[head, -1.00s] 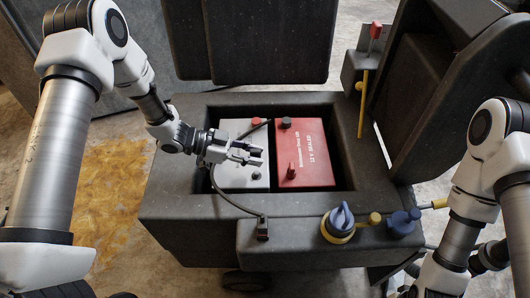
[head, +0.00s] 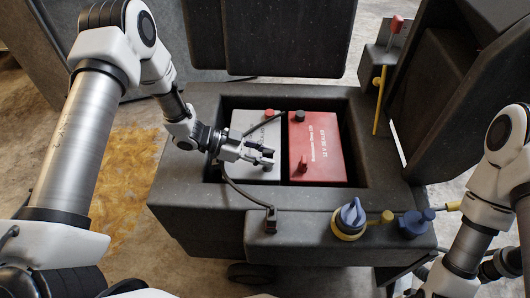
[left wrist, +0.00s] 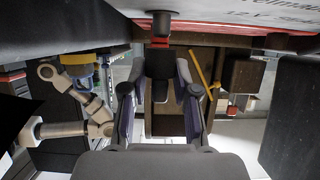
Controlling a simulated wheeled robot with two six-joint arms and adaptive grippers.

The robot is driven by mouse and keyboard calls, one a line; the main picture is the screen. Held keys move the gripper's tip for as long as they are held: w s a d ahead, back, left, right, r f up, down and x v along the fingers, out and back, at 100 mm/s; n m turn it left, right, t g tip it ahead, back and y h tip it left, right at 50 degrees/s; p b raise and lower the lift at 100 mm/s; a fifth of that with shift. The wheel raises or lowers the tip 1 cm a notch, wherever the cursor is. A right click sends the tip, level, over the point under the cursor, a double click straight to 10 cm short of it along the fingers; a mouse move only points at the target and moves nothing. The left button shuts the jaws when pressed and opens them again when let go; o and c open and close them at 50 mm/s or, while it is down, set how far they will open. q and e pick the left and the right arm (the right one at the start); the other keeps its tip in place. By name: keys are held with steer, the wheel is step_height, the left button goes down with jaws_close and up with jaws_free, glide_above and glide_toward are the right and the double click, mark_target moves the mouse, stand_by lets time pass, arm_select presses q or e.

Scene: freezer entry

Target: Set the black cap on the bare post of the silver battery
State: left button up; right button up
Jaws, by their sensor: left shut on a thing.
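The silver battery (head: 240,121) sits in the left half of the open tray, with a red cap (head: 269,114) on its far post. A short dark post (head: 267,169) shows at its near end, just below my left fingertips. My left gripper (head: 265,154) reaches in from the left, low over this battery. It is shut on the black cap, which is mostly hidden by the fingers in the head view. In the left wrist view a dark piece (left wrist: 160,89) shows between the fingers. I cannot tell whether the cap touches the post. My right gripper is out of view.
A red battery (head: 322,150) with a black cap and a red cap stands close on the right. The tray's dark walls (head: 195,205) surround both. A cable runs past my left gripper to the front ledge, where blue and yellow plugs (head: 350,215) sit.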

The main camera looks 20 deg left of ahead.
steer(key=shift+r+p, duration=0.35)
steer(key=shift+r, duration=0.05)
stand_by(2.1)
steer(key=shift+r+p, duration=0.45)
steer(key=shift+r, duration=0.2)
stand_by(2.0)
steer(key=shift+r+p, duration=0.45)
steer(key=shift+p, duration=0.2)
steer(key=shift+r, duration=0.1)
stand_by(1.8)
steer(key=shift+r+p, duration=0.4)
steer(key=shift+p, duration=0.15)
